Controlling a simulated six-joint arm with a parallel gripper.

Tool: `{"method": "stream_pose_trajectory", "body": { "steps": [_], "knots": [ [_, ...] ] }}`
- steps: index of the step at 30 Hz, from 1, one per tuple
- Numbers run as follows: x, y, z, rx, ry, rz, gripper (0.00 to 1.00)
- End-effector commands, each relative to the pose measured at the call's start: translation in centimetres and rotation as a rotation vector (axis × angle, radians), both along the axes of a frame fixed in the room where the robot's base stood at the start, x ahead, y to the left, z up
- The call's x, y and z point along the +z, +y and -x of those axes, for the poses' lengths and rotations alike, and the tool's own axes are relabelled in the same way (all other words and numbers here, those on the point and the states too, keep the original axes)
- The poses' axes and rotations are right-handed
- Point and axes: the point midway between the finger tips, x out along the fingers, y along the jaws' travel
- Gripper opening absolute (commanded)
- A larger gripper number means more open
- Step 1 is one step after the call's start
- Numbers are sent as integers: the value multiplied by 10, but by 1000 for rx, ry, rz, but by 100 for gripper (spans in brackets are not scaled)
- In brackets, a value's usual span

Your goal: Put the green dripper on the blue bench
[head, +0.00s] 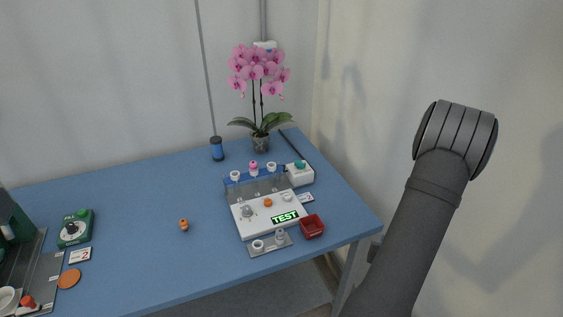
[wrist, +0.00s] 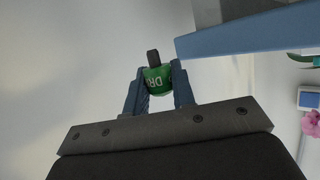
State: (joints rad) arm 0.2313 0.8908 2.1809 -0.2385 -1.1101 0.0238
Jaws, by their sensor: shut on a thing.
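My gripper (wrist: 158,78) is shut on the green dripper (wrist: 158,84), which shows white letters starting "DR" and a dark stub at its tip. The dripper sits between the two blue fingers in the wrist view. The blue bench (head: 145,200) fills the lower left and middle of the head view. Its edge also shows at the upper right of the wrist view (wrist: 250,33), apart from the dripper. In the head view my arm rises at the right, beyond the bench's right edge, and my gripper and the dripper cannot be seen there.
A white test unit (head: 268,218) with small parts stands right of the bench's middle, beside a red tray (head: 312,227). A green timer (head: 75,228) is left. A small orange part (head: 184,225) has bare bench around it.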

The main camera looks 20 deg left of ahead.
Motion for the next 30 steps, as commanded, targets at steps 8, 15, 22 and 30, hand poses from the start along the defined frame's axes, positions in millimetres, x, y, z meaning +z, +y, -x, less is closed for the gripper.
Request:
{"method": "stream_pose_trajectory", "body": {
  "steps": [8,15,22,30],
  "knots": [
    [63,0,0,0,-7,1,2],
    [114,0,-1,0,-8,2,2],
    [166,0,0,1,-8,2,2],
    [231,0,0,-1,-8,4,2]
  ]
}}
